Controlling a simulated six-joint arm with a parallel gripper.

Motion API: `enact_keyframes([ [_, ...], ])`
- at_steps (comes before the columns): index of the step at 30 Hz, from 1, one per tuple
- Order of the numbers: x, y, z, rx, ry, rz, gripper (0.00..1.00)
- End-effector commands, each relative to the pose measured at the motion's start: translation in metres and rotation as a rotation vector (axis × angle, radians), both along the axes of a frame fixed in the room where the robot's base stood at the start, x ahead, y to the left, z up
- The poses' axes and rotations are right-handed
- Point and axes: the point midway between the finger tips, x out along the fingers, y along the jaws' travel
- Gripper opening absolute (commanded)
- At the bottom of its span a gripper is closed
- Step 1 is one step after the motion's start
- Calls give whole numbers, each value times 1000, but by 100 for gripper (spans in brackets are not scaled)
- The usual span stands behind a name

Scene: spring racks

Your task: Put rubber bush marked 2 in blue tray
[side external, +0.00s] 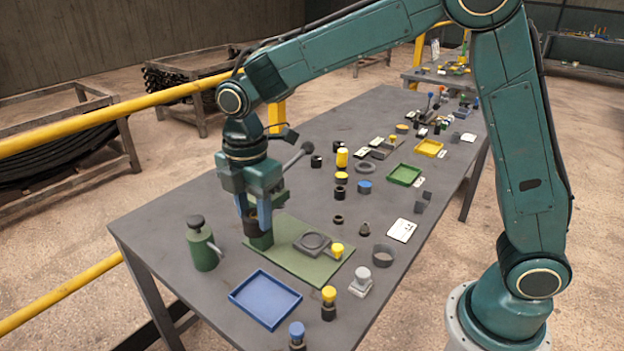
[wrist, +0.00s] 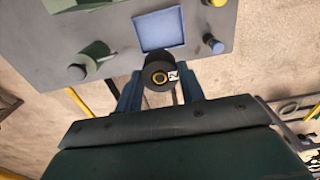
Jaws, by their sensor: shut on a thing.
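The rubber bush (wrist: 158,78) is a short black cylinder with a brass-coloured ring in its bore and a white label reading 2. My gripper (wrist: 160,92) is shut on it, one blue finger on each side. In the side external view my gripper (side external: 252,222) points down over the left corner of the green mat, with the dark bush (side external: 251,228) between its fingers. The blue tray (side external: 239,294) lies empty on the table, nearer the camera than the gripper and apart from it. The blue tray also shows at the top of the wrist view (wrist: 158,30).
A green canister with a dark knob (side external: 203,246) stands left of my gripper. The green mat (side external: 290,262) carries a grey fixture. Yellow-topped (side external: 329,303) and blue-topped (side external: 297,336) parts stand right of the tray.

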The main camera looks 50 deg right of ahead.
Motion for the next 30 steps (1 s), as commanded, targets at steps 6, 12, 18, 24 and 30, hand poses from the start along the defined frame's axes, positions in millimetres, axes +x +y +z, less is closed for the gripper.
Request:
enact_keyframes([
  [6,0,-1,-24,-1,4,0,15],
  [12,-1,-1,-61,-2,6,0,15],
  [18,0,-1,-99,-2,5,0,15],
  [24,0,-1,-135,-1,4,0,15],
  [30,0,-1,-153,0,1,0,15],
])
